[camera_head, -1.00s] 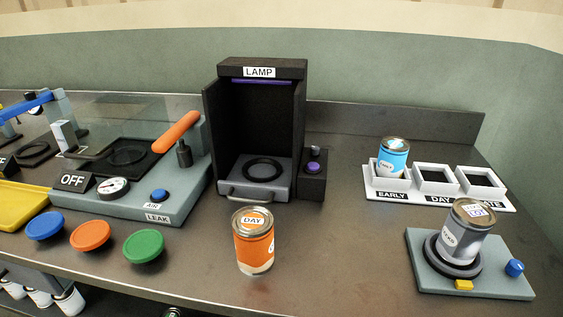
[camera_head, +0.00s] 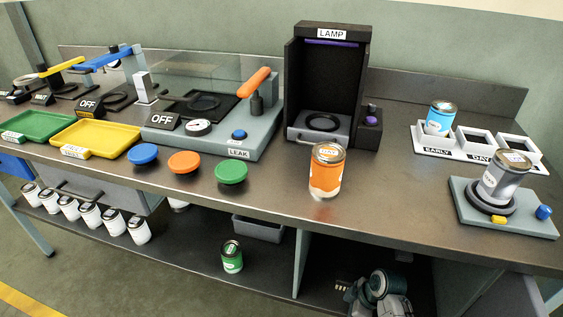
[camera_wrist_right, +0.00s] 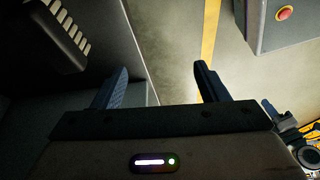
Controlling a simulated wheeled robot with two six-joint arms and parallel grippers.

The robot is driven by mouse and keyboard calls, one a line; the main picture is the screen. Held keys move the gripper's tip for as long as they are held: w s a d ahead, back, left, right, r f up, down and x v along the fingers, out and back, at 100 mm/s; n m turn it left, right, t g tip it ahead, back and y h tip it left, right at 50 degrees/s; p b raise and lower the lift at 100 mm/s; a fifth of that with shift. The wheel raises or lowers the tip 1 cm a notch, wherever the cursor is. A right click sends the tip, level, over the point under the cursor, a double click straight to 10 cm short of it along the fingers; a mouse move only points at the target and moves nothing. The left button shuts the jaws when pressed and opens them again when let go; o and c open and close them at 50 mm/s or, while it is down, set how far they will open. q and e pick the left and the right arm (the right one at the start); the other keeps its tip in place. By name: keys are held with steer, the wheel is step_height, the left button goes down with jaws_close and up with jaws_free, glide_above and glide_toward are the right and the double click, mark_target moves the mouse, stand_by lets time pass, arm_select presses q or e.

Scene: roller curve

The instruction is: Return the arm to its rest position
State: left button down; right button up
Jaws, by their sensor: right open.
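My right gripper (camera_wrist_right: 155,85) is open and empty in the right wrist view, with floor and dark furniture surfaces beyond its fingers. In the head view, a folded part of my arm (camera_head: 378,290) shows low, in front of the bench's lower shelf; its fingers cannot be made out there. My left gripper is not in view.
The bench (camera_head: 270,205) holds an orange can (camera_head: 326,172), a lamp box (camera_head: 330,85), a leak tester (camera_head: 255,140) and a white rack (camera_head: 455,150) with a blue can (camera_head: 440,117). A green can (camera_head: 232,257) stands on the lower shelf.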

steer(key=s+d+f+m+h+p, duration=0.1)
steer(key=s+d+f+m+p, duration=0.2)
steer(key=s+f, duration=0.4)
steer(key=s+d+f+m+h, duration=0.2)
steer(key=s+d+f+m, duration=0.15)
steer(key=f, duration=0.55)
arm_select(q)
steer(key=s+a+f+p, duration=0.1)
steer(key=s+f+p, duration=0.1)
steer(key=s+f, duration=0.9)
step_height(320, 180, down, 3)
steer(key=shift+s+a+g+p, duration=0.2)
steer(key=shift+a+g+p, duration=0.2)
arm_select(e)
steer(key=s+d+f+m, duration=0.2)
steer(key=s+f, duration=0.1)
steer(key=s, duration=0.4)
steer(key=s+d+f+m+h, duration=0.1)
steer(key=s+f+m, duration=0.1)
steer(key=s, duration=0.6)
steer(key=s+d+f+m, duration=0.2)
steer(key=s+f+m, duration=0.1)
steer(key=s, duration=0.4)
steer(key=shift+s+d+f+h, duration=0.15)
steer(key=shift+d+f+h, duration=0.25)
steer(key=shift+f, duration=0.4)
